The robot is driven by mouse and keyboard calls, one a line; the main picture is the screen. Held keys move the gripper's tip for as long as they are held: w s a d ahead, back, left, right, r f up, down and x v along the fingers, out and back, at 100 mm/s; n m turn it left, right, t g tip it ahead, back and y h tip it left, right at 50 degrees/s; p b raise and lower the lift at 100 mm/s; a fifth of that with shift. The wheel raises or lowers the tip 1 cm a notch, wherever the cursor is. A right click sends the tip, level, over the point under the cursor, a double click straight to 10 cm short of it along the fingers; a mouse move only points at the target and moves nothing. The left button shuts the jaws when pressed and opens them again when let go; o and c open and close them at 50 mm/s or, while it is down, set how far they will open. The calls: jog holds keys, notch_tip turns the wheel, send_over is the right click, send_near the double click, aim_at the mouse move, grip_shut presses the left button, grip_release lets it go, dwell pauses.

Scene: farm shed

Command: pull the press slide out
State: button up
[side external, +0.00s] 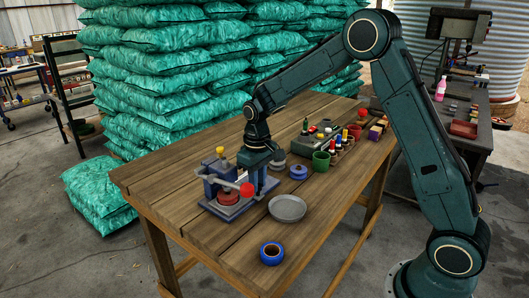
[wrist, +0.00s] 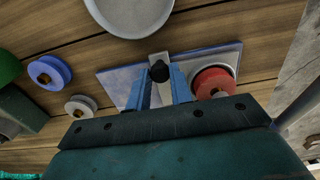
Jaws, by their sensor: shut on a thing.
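The press (side external: 210,188) stands on the near left of the table, with blue and grey parts, a yellow-topped post and a red ball on a lever. A red round piece (wrist: 214,82) sits in it, right of my fingers in the wrist view. My gripper (wrist: 160,82) points down at the press, its two blue fingers shut around the black knob (wrist: 159,71) of the press slide. The slide (wrist: 158,58) shows as a pale grey strip by the knob.
A grey dish (side external: 287,208) lies close to the press, with a blue ring (side external: 271,253) nearer the front. The far left tabletop is clear.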

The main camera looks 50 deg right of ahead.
jog(key=shift+d, duration=0.2)
send_over(277, 182)
dwell(1.8)
dwell(0.5)
jog(key=o, duration=1.8)
jog(key=shift+r, duration=0.15)
notch_tip(277, 182, up, 8)
